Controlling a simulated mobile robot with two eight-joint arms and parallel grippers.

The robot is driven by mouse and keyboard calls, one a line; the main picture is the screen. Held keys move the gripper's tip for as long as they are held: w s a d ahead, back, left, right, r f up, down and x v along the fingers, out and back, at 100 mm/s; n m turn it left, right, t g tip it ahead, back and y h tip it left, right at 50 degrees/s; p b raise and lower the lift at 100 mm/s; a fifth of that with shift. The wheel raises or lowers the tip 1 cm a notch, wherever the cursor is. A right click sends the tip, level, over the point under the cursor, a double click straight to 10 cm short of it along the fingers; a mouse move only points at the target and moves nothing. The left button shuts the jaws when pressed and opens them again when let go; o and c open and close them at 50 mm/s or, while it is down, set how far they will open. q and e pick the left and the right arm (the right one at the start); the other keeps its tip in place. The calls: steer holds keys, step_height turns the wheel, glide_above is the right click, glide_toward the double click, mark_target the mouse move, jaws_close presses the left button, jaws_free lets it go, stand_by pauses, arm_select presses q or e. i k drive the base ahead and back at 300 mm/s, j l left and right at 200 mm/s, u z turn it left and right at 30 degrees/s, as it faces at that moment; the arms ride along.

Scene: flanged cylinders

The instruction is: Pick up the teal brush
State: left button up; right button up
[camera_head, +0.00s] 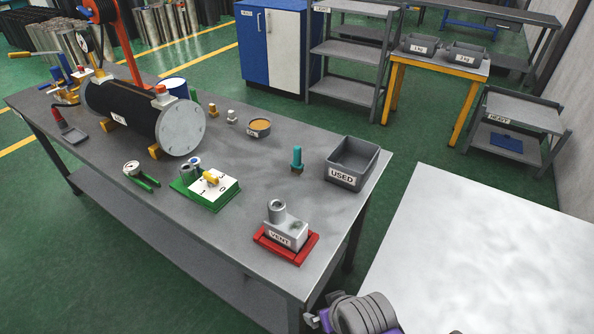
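The teal brush (297,158) stands upright on the grey workbench (240,165), bristle end down on a brownish base. It is just left of the grey bin labelled USED (353,163), with a gap between them. Nothing touches the brush from above. A grey and purple part of one of my arms shows at the bottom edge, in front of the bench; I cannot tell which arm it is. No gripper fingers show.
A VENT block (287,230) in a red tray stands at the bench's front right. A large flanged cylinder (145,115) lies further left. Bare bench surrounds the brush.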

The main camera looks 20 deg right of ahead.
mark_target(297, 167)
steer(key=i+j+z, duration=0.35)
steer(key=i+j, duration=0.15)
steer(key=j, duration=0.15)
steer(key=i+j+z, duration=0.15)
steer(key=j, duration=0.2)
steer(key=i+j+z, duration=0.15)
steer(key=j, duration=0.25)
steer(key=i, duration=0.1)
